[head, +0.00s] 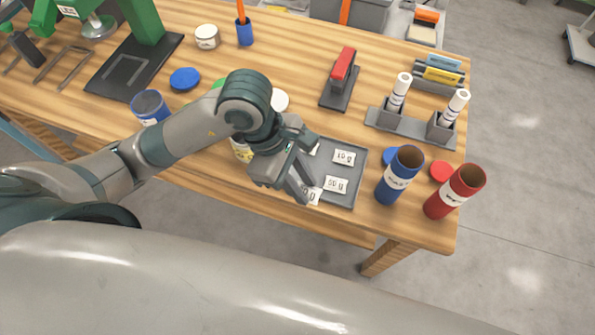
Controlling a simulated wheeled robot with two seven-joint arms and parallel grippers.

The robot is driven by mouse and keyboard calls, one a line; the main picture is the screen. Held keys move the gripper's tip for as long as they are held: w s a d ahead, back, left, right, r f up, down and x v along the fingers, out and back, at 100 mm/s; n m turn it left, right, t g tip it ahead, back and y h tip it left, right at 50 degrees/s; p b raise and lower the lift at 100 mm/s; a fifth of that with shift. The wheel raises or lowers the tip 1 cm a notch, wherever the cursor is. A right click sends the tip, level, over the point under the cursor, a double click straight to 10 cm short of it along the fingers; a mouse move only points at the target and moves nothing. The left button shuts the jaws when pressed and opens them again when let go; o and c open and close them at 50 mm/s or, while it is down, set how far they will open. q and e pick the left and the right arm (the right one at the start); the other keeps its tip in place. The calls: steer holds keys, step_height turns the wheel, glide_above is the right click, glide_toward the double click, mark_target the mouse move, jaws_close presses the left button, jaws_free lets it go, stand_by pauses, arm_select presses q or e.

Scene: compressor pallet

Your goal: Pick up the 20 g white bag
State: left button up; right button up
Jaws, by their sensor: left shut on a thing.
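A grey tray (357,192) lies near the front edge of the wooden table and holds small white bags with dark print. One white bag (344,157) lies at the tray's back right and another white bag (335,184) lies in front of it. My left gripper (303,194) reaches over the tray's left part, pointing down. It is shut on a white bag (313,196) at the tray's front, which the fingers partly cover. The print is too small to read surely. A further white bag is mostly hidden behind the gripper. My right gripper is out of view.
A blue tube (398,176) and a red tube (453,192) stand open to the right of the tray. A red-topped stapler-like tool (341,80) and a grey rack (410,128) with white rolls stand behind. A blue jar (150,107) stands left, by my arm.

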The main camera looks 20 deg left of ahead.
arm_select(q)
steer(key=shift+s+d+r, duration=0.45)
steer(key=shift+s+r, duration=0.15)
steer(key=shift+s, duration=0.25)
steer(key=shift+w, duration=0.15)
